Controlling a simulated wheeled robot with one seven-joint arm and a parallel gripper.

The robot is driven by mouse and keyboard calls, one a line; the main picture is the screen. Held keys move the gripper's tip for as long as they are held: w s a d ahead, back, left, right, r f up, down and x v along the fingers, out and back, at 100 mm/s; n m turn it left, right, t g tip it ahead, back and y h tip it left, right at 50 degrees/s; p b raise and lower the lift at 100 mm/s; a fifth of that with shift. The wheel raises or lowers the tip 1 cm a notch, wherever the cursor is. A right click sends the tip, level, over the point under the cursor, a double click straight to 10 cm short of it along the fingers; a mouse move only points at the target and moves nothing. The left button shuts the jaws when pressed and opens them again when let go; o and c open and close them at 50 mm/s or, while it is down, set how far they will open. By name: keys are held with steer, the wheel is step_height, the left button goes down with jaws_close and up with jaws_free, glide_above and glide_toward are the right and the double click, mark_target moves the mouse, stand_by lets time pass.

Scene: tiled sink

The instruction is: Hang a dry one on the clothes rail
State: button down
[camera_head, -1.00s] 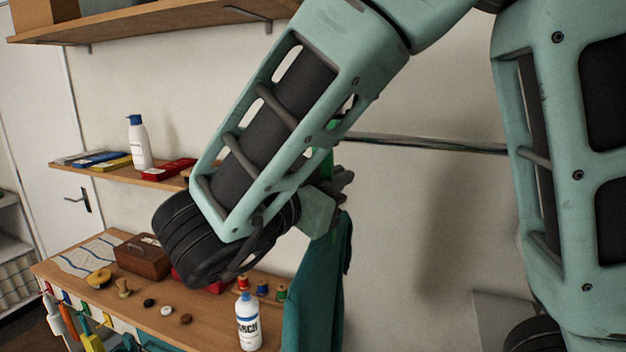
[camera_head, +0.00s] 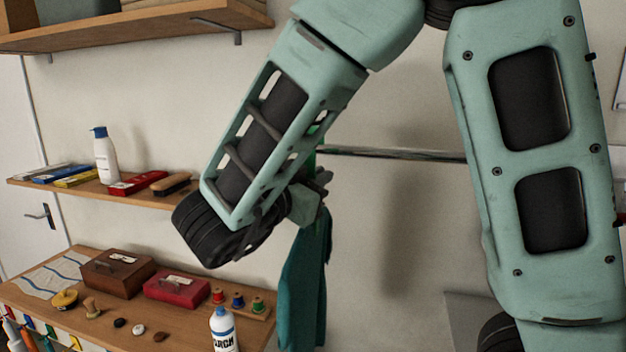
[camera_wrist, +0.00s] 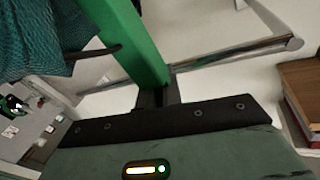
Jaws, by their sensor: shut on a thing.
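A teal cloth garment (camera_head: 304,275) hangs below my gripper (camera_head: 318,185) in the head view, in front of the wall. My gripper is mostly hidden there behind my forearm. In the wrist view my gripper (camera_wrist: 158,95) is shut on a green bar (camera_wrist: 135,40), apparently part of a hanger, with the teal garment (camera_wrist: 35,35) beside it at upper left. The metal clothes rail (camera_head: 400,154) runs along the wall to the right; it also shows in the wrist view (camera_wrist: 240,52), passing close to the green bar. I cannot tell whether they touch.
A wooden worktop (camera_head: 185,325) at lower left holds boxes, spools and a white bottle (camera_head: 224,330). A small shelf (camera_head: 150,197) above it holds another bottle (camera_head: 105,155) and several flat items. A higher shelf (camera_head: 130,28) is at the top left.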

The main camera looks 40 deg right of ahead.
steer(key=shift+w+d+f+b, duration=0.25)
steer(key=shift+w+d+f, duration=0.25)
steer(key=shift+w+d, duration=0.5)
steer(key=shift+w+d+f+b, duration=0.3)
steer(key=shift+w+d+f, duration=0.35)
steer(key=shift+d, duration=0.6)
steer(key=shift+w+d+f+b, duration=0.25)
steer(key=shift+w+d+f, duration=0.1)
steer(key=shift+w+d, duration=0.7)
